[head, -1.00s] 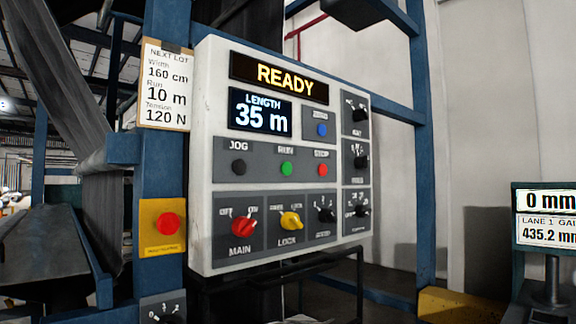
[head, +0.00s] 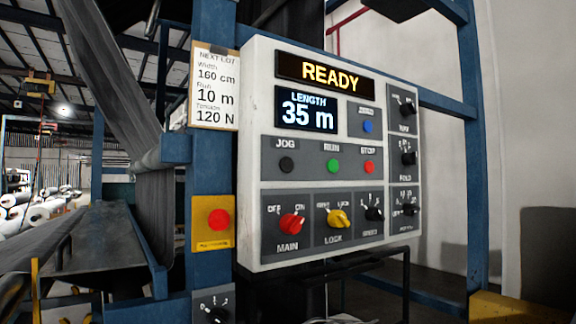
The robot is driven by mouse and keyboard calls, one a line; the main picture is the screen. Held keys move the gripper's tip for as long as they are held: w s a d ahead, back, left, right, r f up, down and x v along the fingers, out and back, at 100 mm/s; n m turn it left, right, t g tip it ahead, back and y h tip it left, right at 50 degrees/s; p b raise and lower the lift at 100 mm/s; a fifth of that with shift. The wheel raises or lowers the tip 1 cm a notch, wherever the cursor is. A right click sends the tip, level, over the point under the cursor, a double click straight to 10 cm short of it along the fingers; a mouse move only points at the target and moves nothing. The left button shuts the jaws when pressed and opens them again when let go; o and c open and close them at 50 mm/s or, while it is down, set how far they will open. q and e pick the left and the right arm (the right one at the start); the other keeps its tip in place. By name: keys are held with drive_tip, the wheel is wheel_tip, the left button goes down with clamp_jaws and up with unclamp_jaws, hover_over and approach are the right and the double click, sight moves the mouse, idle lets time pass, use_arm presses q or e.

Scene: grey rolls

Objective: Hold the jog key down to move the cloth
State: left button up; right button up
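The jog key (head: 286,164) is a black round button under the word JOG, on the left of the middle row of a white control panel (head: 250,150). Nothing touches it. The panel's top display (head: 330,76) reads READY and the length display (head: 307,110) reads 35 m. The grey cloth (head: 112,80) runs down in a slanted band at the left, behind the blue frame. Neither of my grippers shows in the head view.
Green run (head: 333,165) and red stop (head: 369,167) buttons sit right of the jog key. Below are a red main switch (head: 291,224) and a yellow lock switch (head: 339,218). A red button on a yellow box (head: 213,240) is on the blue post, left of the panel.

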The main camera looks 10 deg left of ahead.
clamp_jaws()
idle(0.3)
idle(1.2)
